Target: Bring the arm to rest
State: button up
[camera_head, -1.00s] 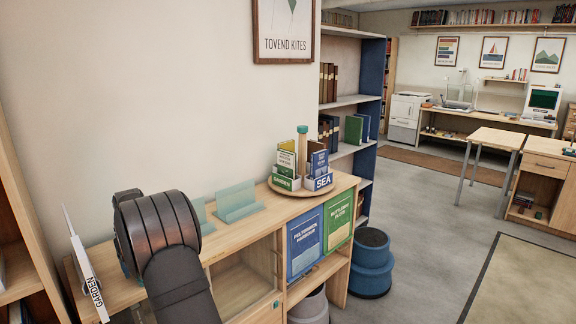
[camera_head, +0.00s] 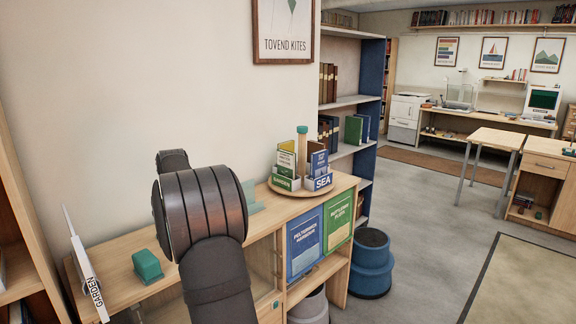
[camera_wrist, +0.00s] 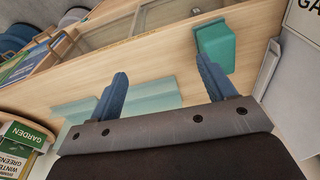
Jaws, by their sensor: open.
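In the head view my dark arm stands in front of the cabinet, and the fingers are hidden. A teal block (camera_head: 148,266) lies on the cabinet top left of my arm; it also shows beyond the right finger in the wrist view (camera_wrist: 215,45). Pale teal holders (camera_wrist: 150,93) are behind the fingers; in the head view my arm partly covers them.
A round wooden tray (camera_head: 302,193) carries GARDEN and SEA boxes with booklets around a teal-topped post, right of my arm. A white GARDEN sign (camera_head: 85,272) leans at the cabinet's left end. A blue step stool (camera_head: 371,270) stands right of the cabinet. Open floor lies further right.

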jog(key=w+d+f+m+t, duration=0.25)
jog(key=w+d+m, duration=0.35)
jog(key=w+d, duration=0.3)
jog(key=w+d+f+m+t, duration=0.1)
jog(key=w+d+f+m, duration=0.3)
jog(key=w+d, duration=0.45)
jog(key=d+f+m+t+h, duration=0.1)
jog(key=d+f+m+t, duration=0.2)
jog(key=d+f, duration=0.3)
jog(key=d+f+m+t+h, duration=0.1)
jog(key=d+f+m+t, duration=0.2)
jog(key=d, duration=1)
jog(key=shift+d+f+m+t, duration=0.35)
jog(key=shift+f+m, duration=0.65)
jog(key=shift+f, duration=0.4)
jog(key=shift+s, duration=0.1)
jog(key=shift+a, duration=0.15)
